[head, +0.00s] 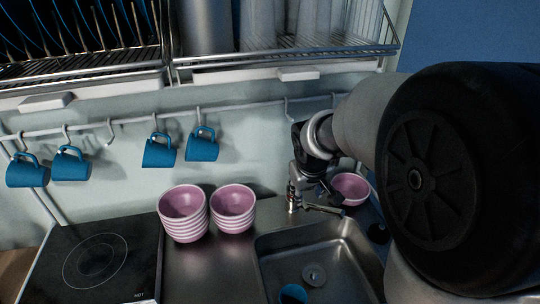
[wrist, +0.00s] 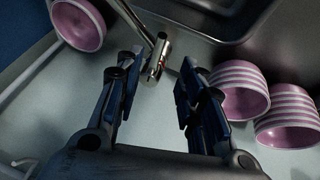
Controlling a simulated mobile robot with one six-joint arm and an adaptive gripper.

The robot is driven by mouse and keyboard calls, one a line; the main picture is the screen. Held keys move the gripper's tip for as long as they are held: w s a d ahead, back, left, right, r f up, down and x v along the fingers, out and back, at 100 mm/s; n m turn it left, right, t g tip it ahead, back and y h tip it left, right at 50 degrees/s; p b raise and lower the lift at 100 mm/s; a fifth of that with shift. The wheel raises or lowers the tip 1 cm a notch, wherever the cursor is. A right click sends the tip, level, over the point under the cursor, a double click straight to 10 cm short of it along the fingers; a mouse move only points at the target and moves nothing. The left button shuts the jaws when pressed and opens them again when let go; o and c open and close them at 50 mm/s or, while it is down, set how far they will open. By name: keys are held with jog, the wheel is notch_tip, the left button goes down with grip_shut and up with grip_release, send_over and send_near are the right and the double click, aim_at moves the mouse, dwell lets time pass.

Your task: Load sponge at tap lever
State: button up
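The metal tap (head: 293,198) stands at the back edge of the sink, with a thin arm (head: 323,209) reaching right; I cannot tell whether this arm is lever or spout. My gripper (head: 312,190) is above and close to the tap, partly hidden by my arm. In the wrist view my gripper (wrist: 158,75) is open, and the tap (wrist: 160,55) shows between and just beyond its two fingers. I see nothing held between them, and cannot tell if they touch the tap. I see no sponge in either view.
Two stacks of pink-and-white bowls (head: 184,218) (head: 233,210) stand left of the tap; another pink bowl (head: 351,188) is right of it. The sink (head: 335,260) holds a blue item (head: 293,293). Blue mugs (head: 159,151) hang behind. A hob (head: 95,262) is left.

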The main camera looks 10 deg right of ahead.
aim_at(305, 204)
jog(key=b+x, duration=0.2)
jog(key=x, duration=0.9)
jog(key=shift+b, duration=0.4)
jog(key=shift+c, duration=0.5)
grip_shut()
